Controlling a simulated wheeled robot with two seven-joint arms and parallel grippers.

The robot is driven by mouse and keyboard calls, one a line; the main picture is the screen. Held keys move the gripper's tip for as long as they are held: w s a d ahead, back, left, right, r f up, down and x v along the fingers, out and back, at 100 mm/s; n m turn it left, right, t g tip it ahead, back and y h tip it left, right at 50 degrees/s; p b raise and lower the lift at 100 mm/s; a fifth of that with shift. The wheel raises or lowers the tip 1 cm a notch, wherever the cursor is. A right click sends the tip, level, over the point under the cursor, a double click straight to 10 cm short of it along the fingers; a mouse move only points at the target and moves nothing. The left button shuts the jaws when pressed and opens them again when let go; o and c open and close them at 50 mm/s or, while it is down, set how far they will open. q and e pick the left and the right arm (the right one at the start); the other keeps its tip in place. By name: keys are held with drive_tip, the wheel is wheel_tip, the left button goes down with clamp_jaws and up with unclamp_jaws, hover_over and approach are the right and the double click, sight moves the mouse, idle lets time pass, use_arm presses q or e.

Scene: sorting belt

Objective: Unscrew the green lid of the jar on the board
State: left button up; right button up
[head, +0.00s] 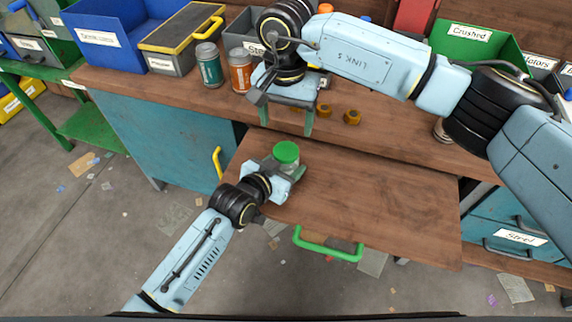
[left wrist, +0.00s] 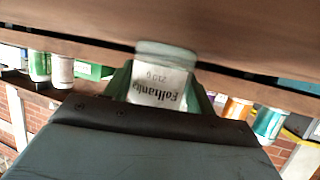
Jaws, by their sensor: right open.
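The jar (head: 287,166) is clear glass with a green lid (head: 286,152). It stands upright near the left end of the brown board (head: 370,200). My left gripper (head: 288,171) is shut on the jar body, a finger on each side, below the lid. In the left wrist view the jar (left wrist: 162,82) shows upside down with a white label between the green fingers (left wrist: 165,95); its lid is hidden there. My right gripper (head: 287,121) is open and empty, fingers pointing down, behind and above the jar, apart from the lid.
A green handle (head: 328,248) sits at the board's front. The board's right part is clear.

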sight(286, 150)
use_arm(q)
clamp_jaws()
use_arm(e)
drive_tip(key=m, duration=1)
drive_tip(key=shift+m, duration=0.3)
drive_tip(key=m, duration=0.8)
drive_tip(key=shift+m, duration=0.4)
drive_tip(key=m, duration=1)
drive_tip(key=shift+m, duration=0.4)
drive_tip(key=m, duration=0.9)
drive_tip(key=shift+m, duration=0.4)
drive_tip(key=shift+f+m, duration=0.3)
drive_tip(key=shift+f, duration=0.05)
wheel_tip(286, 150, down, 7)
drive_tip(key=shift+f, duration=0.15)
